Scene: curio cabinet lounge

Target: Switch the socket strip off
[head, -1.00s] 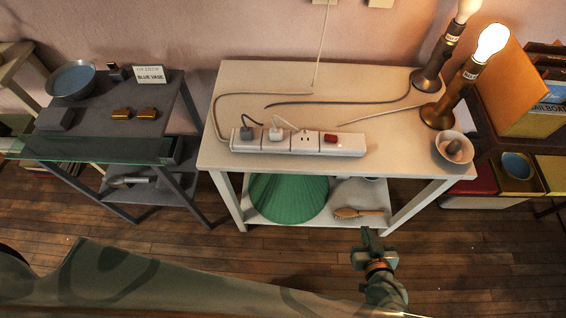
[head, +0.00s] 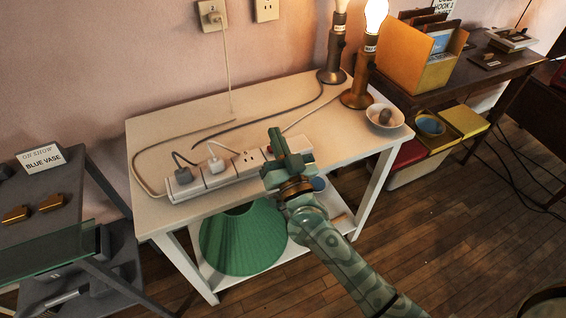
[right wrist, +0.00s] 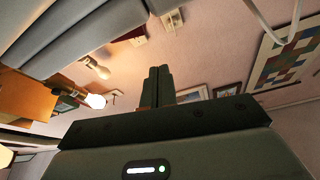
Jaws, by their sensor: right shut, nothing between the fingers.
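The white socket strip (head: 205,183) lies along the front of the cream table (head: 150,135). A grey plug (head: 182,172) and a white plug (head: 215,164) sit in its left sockets; the socket right of them is empty. My right gripper (head: 277,140) is shut and empty, at the strip's right end in the head view. It covers most of the red switch (head: 267,150), of which only a sliver shows. I cannot tell whether it touches the strip. The shut fingers also show in the right wrist view (right wrist: 159,86). My left gripper is not in view.
Two lamps with glowing bulbs (head: 376,15) stand at the table's back right, near a white bowl (head: 385,118). Cables cross the tabletop, one from a wall outlet (head: 211,15). A green lampshade (head: 243,240) is on the shelf below. A dark table stands at left.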

